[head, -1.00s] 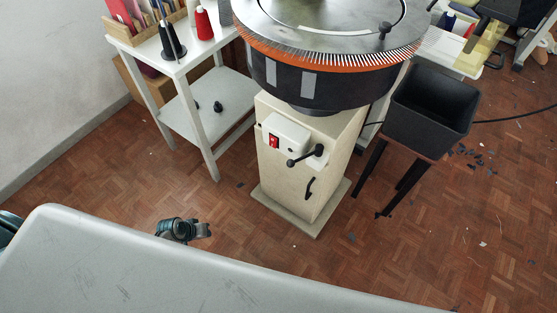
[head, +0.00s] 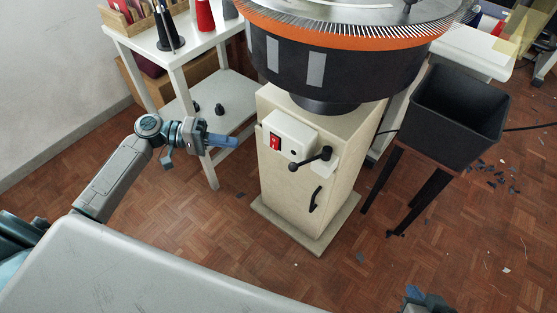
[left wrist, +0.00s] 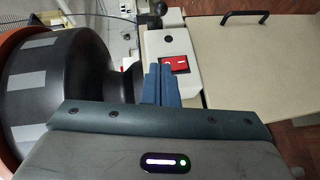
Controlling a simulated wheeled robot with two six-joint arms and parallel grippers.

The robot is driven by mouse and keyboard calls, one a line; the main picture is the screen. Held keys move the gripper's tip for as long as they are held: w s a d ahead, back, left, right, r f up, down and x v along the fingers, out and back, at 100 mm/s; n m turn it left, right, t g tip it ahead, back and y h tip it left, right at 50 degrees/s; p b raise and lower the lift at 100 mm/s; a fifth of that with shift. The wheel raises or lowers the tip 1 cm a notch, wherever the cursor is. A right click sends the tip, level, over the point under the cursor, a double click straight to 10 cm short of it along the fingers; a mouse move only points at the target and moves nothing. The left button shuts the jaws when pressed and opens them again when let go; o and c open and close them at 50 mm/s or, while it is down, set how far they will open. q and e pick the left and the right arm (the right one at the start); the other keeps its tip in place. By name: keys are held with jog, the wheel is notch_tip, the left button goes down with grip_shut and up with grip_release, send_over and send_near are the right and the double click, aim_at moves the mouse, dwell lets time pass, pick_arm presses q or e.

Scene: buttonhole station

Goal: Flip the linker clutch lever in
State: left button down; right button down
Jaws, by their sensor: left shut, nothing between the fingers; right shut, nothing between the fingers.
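The clutch lever (head: 310,158) is a black rod with a ball end on the front of the cream machine cabinet, beside a white switch box (head: 291,135). In the head view its rod lies nearly level, ball to the left. My left gripper (head: 234,141) is shut and empty, left of the switch box and apart from it. In the left wrist view my blue fingers (left wrist: 161,70) overlap the picture of the switch box with its red switch (left wrist: 174,64); a dark ball (left wrist: 161,9) shows beyond. My right gripper (head: 427,299) is shut, only partly visible at the bottom edge.
The round dial with its orange rim (head: 340,36) overhangs the cabinet (head: 285,193). A white shelf table (head: 180,60) stands behind my left arm. A black bin (head: 458,115) on a stand is to the right.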

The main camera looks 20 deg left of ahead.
pick_arm(q)
jog(key=shift+r, duration=0.15)
jog(key=d+f, duration=0.2)
jog(key=d, duration=1.1)
jog(key=shift+w+f+p, duration=0.15)
jog(key=shift+w+p, duration=0.05)
jog(key=shift+p, duration=0.1)
jog(key=shift+t, duration=0.3)
